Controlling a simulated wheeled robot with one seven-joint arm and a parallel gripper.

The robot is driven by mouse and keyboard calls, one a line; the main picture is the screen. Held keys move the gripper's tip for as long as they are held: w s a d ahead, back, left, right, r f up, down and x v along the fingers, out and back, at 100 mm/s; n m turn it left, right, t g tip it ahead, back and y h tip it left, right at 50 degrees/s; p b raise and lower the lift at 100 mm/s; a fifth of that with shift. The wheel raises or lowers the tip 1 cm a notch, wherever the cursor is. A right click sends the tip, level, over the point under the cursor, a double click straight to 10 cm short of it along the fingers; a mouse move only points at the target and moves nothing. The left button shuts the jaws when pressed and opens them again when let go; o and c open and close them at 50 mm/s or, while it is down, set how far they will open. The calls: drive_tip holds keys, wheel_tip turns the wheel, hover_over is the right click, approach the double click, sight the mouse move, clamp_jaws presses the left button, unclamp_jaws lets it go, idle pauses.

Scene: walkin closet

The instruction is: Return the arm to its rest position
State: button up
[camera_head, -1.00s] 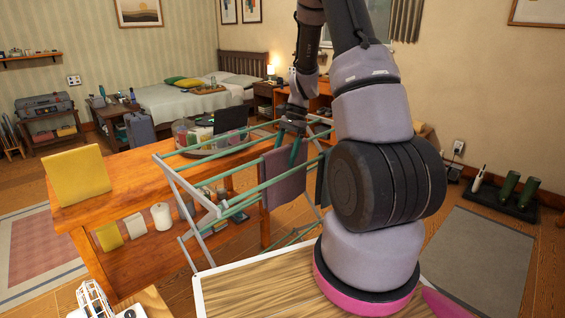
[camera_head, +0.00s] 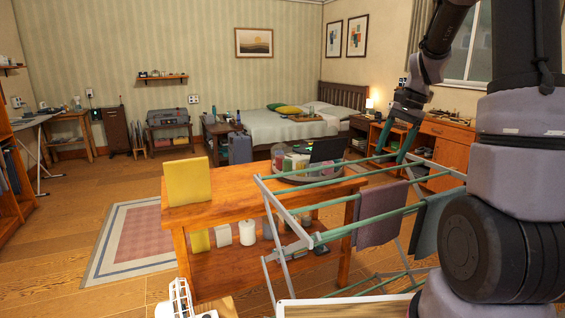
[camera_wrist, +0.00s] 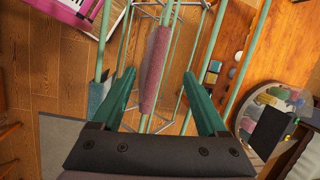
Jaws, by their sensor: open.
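My gripper (camera_head: 402,138) is at the end of my raised arm, above the far side of a drying rack (camera_head: 340,232) with green rails. In the wrist view my gripper (camera_wrist: 165,100) shows two teal fingers spread wide apart with nothing held between them. A mauve cloth (camera_head: 381,216) hangs on the rack, and it shows in the wrist view (camera_wrist: 154,68) beyond the fingertips. A grey-green cloth (camera_head: 432,215) hangs on the rack to its right, partly hidden by my arm.
A wooden table (camera_head: 237,184) stands left of the rack, with a yellow upright box (camera_head: 189,182) and a round tray (camera_head: 322,178) of items on it. A bed (camera_head: 290,125) and a desk (camera_head: 449,142) stand behind. Open floor and a rug (camera_head: 133,240) lie to the left.

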drive_tip(key=s+a+r+n+t, duration=0.3)
drive_tip(key=s+a+r, duration=0.1)
drive_tip(key=s+r, duration=0.3)
drive_tip(key=s+a+r+n+t+h, duration=0.1)
drive_tip(key=s+a+r+n+t, duration=0.2)
drive_tip(key=s+r, duration=0.5)
drive_tip(key=s+n+t, duration=0.1)
drive_tip(key=s, duration=0.3)
drive_tip(key=shift+a+h, duration=0.3)
drive_tip(key=shift+a, duration=0.05)
idle(2.1)
